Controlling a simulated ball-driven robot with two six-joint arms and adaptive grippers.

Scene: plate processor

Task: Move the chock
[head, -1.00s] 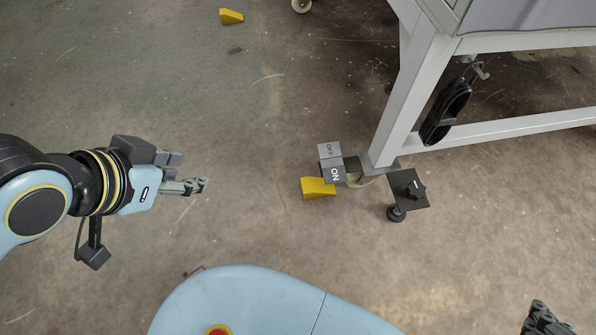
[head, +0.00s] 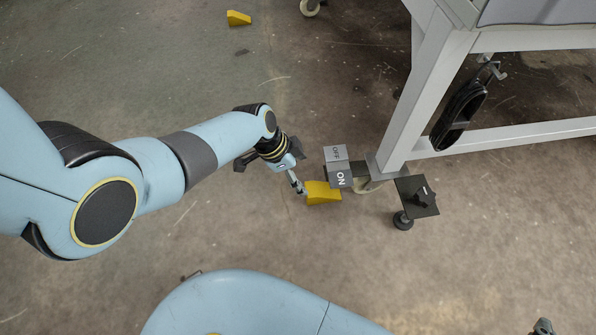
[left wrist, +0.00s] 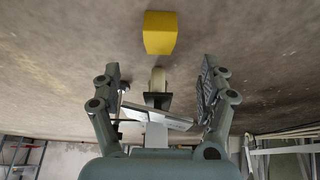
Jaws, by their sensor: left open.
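A yellow wedge-shaped chock (head: 323,193) lies on the floor beside the caster under the near leg of the grey frame, just below the ON/OFF pedal (head: 338,167). My left gripper (head: 301,189) is low, close to the left end of this chock. A second yellow chock (head: 239,18) lies far back on the floor. A small dark part of my right gripper (head: 543,327) shows at the bottom right edge.
The grey frame leg (head: 418,95) stands right of the chock. A caster (head: 310,8) shows at the top. A black plate with a knob (head: 417,196) juts out by the near leg. A black item (head: 460,115) hangs from the frame. Floor to the left is clear.

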